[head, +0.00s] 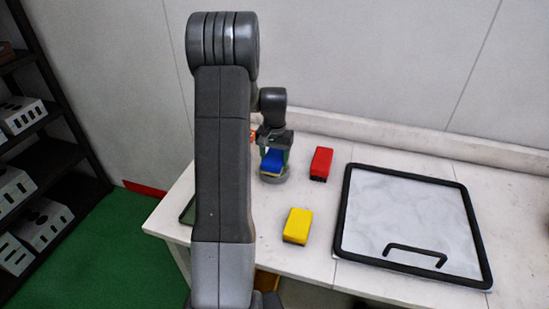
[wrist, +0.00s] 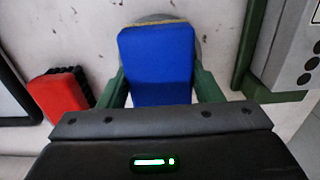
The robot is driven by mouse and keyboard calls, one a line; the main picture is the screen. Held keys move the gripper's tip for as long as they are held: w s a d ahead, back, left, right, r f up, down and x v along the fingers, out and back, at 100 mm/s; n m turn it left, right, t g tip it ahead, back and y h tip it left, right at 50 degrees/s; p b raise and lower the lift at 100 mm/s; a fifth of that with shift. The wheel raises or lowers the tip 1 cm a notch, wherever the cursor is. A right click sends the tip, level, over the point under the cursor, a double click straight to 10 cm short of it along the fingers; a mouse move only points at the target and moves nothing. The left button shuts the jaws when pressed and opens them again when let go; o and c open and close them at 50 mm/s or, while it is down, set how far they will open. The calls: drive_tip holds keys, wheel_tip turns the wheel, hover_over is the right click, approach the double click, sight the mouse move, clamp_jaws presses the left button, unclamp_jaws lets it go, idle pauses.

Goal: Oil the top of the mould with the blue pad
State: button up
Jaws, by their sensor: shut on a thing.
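My gripper (head: 272,150) is shut on the blue pad (head: 272,162). In the wrist view the blue pad (wrist: 158,62) sits between the two green fingers of my gripper (wrist: 158,88). A round grey dish (head: 274,179) is beneath the pad; I cannot tell whether they touch. A light grey block with dark holes, which looks like the mould (wrist: 297,45), is at the right of the wrist view, beside a dark green frame (wrist: 250,45). Only part of this block shows there, and my arm hides that area in the head view.
A red pad (head: 321,163) and a yellow pad (head: 297,226) lie on the white table (head: 312,260). A black-framed panel with a handle (head: 405,215) covers the right. Shelves with several holed blocks (head: 20,115) stand at left. A wall closes the back.

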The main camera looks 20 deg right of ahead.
sight(274, 157)
drive_tip(key=shift+r+p, duration=1.75)
drive_tip(key=shift+r, duration=1.35)
